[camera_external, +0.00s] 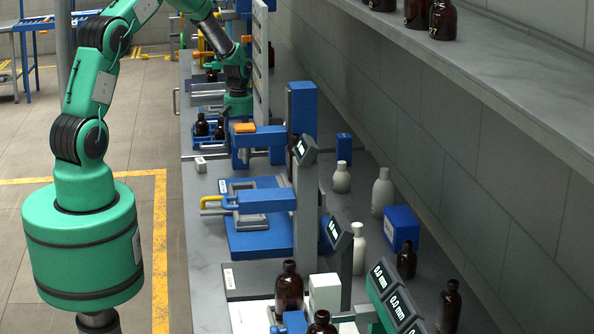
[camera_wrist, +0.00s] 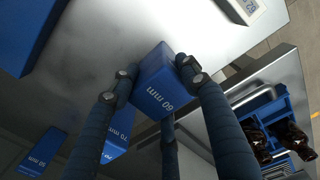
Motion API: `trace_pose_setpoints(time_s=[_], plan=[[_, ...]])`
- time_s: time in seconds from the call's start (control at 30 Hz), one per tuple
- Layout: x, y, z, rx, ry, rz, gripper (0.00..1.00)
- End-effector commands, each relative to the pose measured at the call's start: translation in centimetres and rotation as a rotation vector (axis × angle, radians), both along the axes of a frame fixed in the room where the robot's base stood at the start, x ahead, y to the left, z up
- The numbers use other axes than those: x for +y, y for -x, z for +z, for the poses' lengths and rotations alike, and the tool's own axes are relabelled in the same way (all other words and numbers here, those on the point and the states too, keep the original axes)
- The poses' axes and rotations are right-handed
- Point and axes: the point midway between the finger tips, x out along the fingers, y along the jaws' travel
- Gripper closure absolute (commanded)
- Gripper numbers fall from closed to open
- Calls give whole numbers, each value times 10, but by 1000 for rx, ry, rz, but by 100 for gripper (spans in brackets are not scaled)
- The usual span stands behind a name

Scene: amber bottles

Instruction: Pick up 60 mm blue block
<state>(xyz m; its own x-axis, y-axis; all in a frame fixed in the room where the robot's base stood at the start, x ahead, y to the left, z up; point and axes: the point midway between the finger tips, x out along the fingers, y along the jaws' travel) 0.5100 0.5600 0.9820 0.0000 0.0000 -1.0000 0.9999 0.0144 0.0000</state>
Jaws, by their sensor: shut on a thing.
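The 60 mm blue block (camera_wrist: 155,88) sits between the fingertips of my gripper (camera_wrist: 157,74) in the wrist view, with its "60 mm" label facing the camera. The dark blue fingers are shut on it, with fingertips against its left and right sides. A further finger shows below it. I cannot tell whether the block touches the grey surface behind it. In the external view my wrist reaches down over the far part of the bench, but the fingers and the block are hidden.
A 70 mm block (camera_wrist: 118,134) and another labelled blue block (camera_wrist: 38,152) are to the left. A blue rack (camera_wrist: 262,118) with amber bottles (camera_wrist: 290,135) is to the right. A blue fixture (camera_external: 258,137) and a tall grey panel (camera_external: 261,65) stand close to my wrist.

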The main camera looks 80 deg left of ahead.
Motion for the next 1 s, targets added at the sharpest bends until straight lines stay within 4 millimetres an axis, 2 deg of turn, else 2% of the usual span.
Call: trace_pose_setpoints(time_s=[0.27,0.47,1.0], plan=[[0,0,12,-1,-1,0,88],[1,-1,38,-2,-2,0,88],[-68,62,44,0,0,0,88]])
